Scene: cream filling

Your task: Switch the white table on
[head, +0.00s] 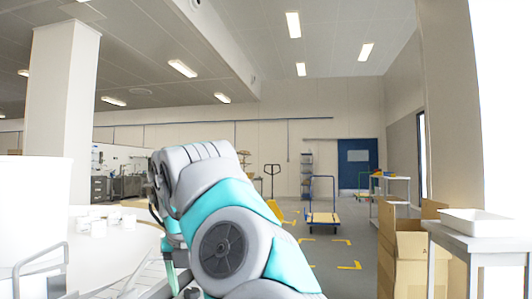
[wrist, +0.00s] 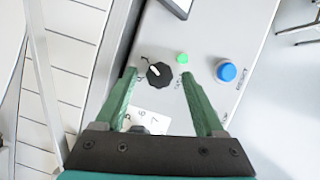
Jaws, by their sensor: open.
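The white table (head: 115,245) is at the left of the head view, with several small white containers (head: 100,224) on it. In the wrist view a light grey control panel (wrist: 225,40) carries a black rotary knob (wrist: 160,75) with a white pointer line, a small green light or button (wrist: 183,58) and a blue button (wrist: 227,71) marked RESET. My gripper (wrist: 159,74) is open, with its green fingers on either side of the knob in the picture. I cannot tell whether they touch it. In the head view my arm hides the gripper.
A white slatted surface (wrist: 65,70) lies left of the panel in the wrist view. In the head view, cardboard boxes (head: 405,255) and a side table with a white tray (head: 478,222) stand at the right. A blue trolley (head: 322,217) stands on open floor beyond my arm.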

